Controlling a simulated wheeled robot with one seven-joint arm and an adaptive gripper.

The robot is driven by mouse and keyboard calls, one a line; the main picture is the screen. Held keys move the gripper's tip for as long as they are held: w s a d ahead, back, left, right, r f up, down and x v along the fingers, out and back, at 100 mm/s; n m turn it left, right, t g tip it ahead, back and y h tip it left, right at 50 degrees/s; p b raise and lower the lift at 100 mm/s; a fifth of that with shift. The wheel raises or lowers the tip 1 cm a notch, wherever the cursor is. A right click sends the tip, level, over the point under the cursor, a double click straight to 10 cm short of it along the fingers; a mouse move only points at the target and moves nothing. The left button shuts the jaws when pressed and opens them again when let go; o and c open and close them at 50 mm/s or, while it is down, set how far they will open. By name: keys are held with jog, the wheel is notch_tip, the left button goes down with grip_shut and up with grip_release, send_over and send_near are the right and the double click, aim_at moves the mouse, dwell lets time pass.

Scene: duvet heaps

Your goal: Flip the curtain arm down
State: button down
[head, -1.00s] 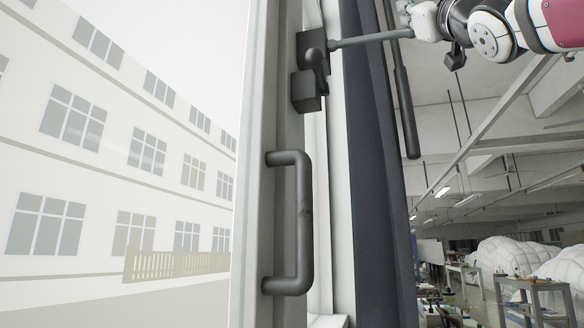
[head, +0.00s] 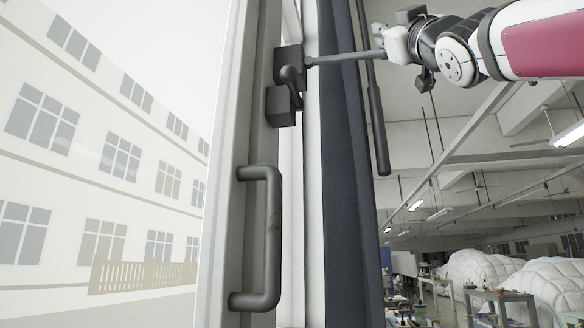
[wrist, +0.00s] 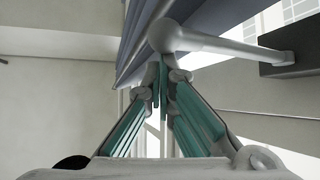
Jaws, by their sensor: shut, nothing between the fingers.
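The curtain arm (head: 345,58) is a grey rod. It reaches right, nearly level and tilted slightly up, from a dark bracket (head: 288,60) on the window frame. In the wrist view the curtain arm (wrist: 235,47) has a rounded ball end, and the bracket (wrist: 300,55) is at the right. My gripper (head: 392,48) is at the arm's free end in the head view. In the wrist view my gripper (wrist: 163,78) has its fingertips together, empty, close by the ball end. I cannot tell whether they touch it.
A dark curtain (head: 345,190) hangs below the curtain arm, beside the window frame. A black hanging rod (head: 378,130) is right of it. A window handle (head: 272,240) juts out lower left. White duvet heaps (head: 545,290) and tables stand far back right.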

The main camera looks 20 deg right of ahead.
jog(key=s+a+f+b, duration=0.2)
jog(key=s+a+f, duration=0.2)
jog(key=s+f, duration=0.1)
jog(key=shift+s+a, duration=0.15)
jog(key=shift+s, duration=0.3)
dwell(0.6)
